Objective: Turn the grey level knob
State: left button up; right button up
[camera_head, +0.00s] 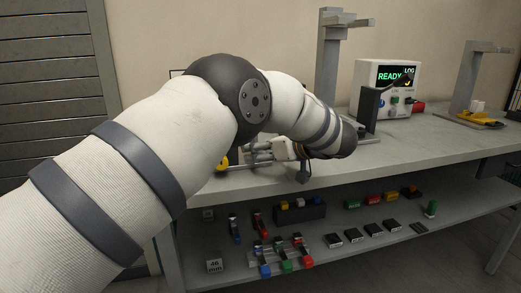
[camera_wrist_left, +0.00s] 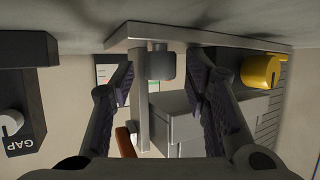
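A small dark grey cylindrical knob (camera_wrist_left: 161,65) shows in the left wrist view, on a light grey bar or plate (camera_wrist_left: 195,35). My left gripper (camera_wrist_left: 160,58) is open, with one dark finger on each side of the knob in the picture. Gaps show between knob and fingers; I cannot tell how deep the knob lies between them. In the head view my left gripper (camera_head: 262,152) is low over the bench's left part, pointing left, and my arm hides much of this area. The grey knob cannot be made out there. My right gripper is not in view.
A yellow knob (camera_wrist_left: 261,71) is close beside the right finger in the wrist view. A dark block marked GAP (camera_wrist_left: 22,100) is at the left. On the bench (camera_head: 400,146) stand a READY display box (camera_head: 378,82) and stands. The lower shelf holds several small parts.

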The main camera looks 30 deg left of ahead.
pick_arm(q)
jog(key=v, duration=1.2)
